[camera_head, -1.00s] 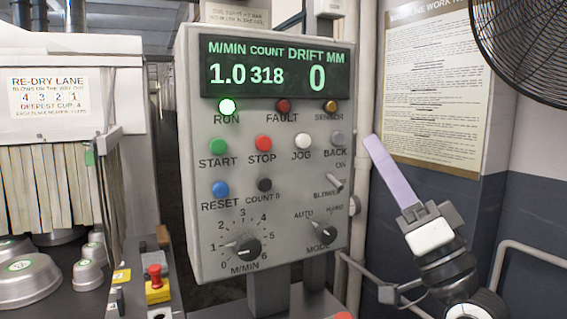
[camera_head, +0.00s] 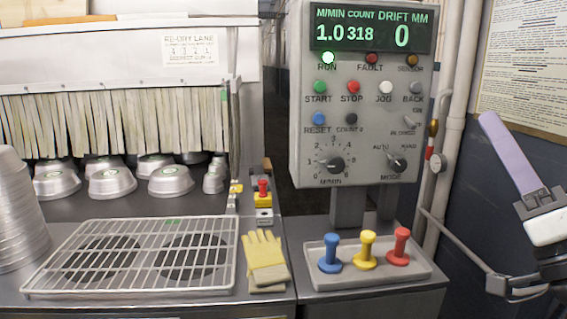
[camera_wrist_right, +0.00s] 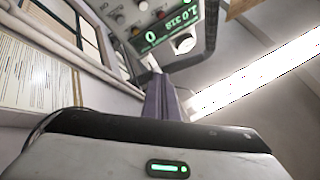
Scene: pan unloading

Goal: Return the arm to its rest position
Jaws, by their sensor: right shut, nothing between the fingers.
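My right gripper (camera_head: 505,150) is at the right edge of the head view, raised in the air to the right of the control panel. Its lilac fingers are together, point up and to the left, and hold nothing. The right wrist view shows the same fingers (camera_wrist_right: 163,98) shut, with the panel's lit display beyond them. The grey control panel (camera_head: 340,150) stands left of the gripper, apart from it. Its display reads 1.0, 318 and 0, and the green RUN lamp is lit. My left gripper is in neither view.
A tray (camera_head: 425,277) with blue, yellow and red knobbed pieces stands below the panel. Left of it are yellow gloves (camera_head: 264,262), a wire rack (camera_head: 232,277), and several metal pans (camera_head: 113,183) before a strip curtain (camera_head: 110,122). A pipe (camera_head: 452,130) runs between panel and gripper.

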